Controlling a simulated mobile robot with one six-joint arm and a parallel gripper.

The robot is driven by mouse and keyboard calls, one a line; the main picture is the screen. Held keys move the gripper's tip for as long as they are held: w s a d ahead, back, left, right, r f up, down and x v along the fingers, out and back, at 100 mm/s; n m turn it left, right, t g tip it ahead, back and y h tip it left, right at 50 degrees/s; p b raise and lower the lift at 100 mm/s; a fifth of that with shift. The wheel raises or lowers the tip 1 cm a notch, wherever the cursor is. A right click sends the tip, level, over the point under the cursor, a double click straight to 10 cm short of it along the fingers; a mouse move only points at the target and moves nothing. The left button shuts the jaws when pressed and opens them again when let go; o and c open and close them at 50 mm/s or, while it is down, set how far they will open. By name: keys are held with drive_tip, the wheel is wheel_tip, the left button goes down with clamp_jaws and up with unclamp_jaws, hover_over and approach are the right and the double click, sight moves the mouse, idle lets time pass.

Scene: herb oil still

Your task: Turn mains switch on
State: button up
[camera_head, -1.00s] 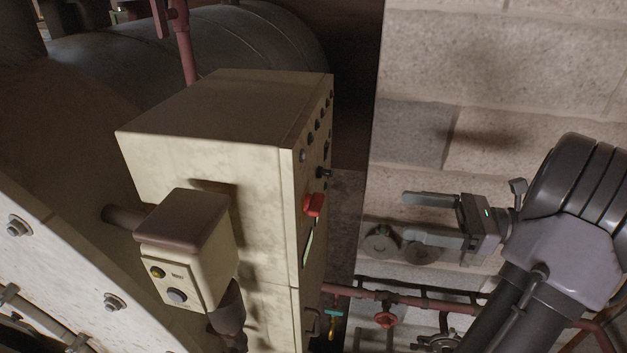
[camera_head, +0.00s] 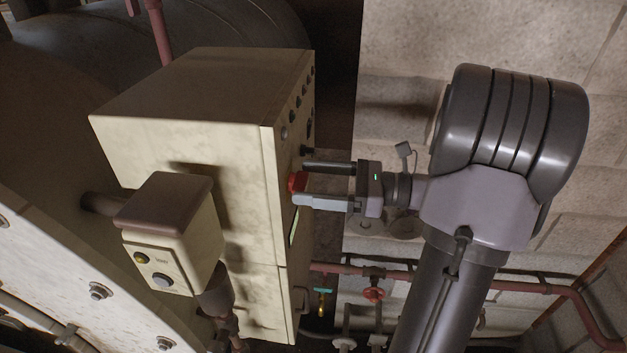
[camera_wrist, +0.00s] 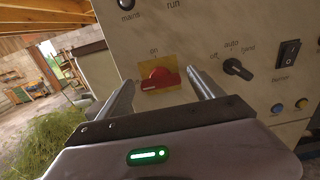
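The red mains switch (camera_wrist: 160,79) is a rotary knob on a yellow plate, with "on" printed above it, in the wrist view. In the head view the red switch (camera_head: 297,182) shows on the narrow front face of the cream control cabinet (camera_head: 190,130). My gripper (camera_head: 304,184) is open, with one finger on each side of the switch and its tips close to the panel. In the wrist view the fingers (camera_wrist: 162,82) flank the knob with gaps on both sides. I cannot tell whether either finger touches it.
A black selector marked off, auto and hand (camera_wrist: 238,69) and a black rocker switch (camera_wrist: 288,54) sit right of the switch. Red pipes (camera_head: 450,280) run below my arm along the block wall.

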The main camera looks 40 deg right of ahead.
drive_tip(key=c, duration=1.2)
drive_tip(key=shift+r+p, duration=0.1)
drive_tip(key=shift+p, duration=0.3)
drive_tip(key=m+p, duration=0.3)
drive_tip(key=shift+r, duration=0.15)
drive_tip(key=m+p, duration=0.5)
drive_tip(key=p, duration=0.1)
drive_tip(key=shift+w+d+m, duration=0.1)
drive_tip(key=shift+d+m, duration=0.05)
drive_tip(key=shift+m, duration=0.15)
drive_tip(key=m+p, duration=0.4)
drive_tip(key=m, duration=0.1)
drive_tip(key=shift+f, duration=0.25)
drive_tip(key=shift+f+m+p, duration=0.15)
drive_tip(key=shift+m+p, duration=0.55)
drive_tip(key=shift+m, duration=0.4)
drive_tip(key=shift+f+m+p, duration=0.1)
drive_tip(key=shift+m+p, duration=0.6)
drive_tip(key=shift+m, duration=0.7)
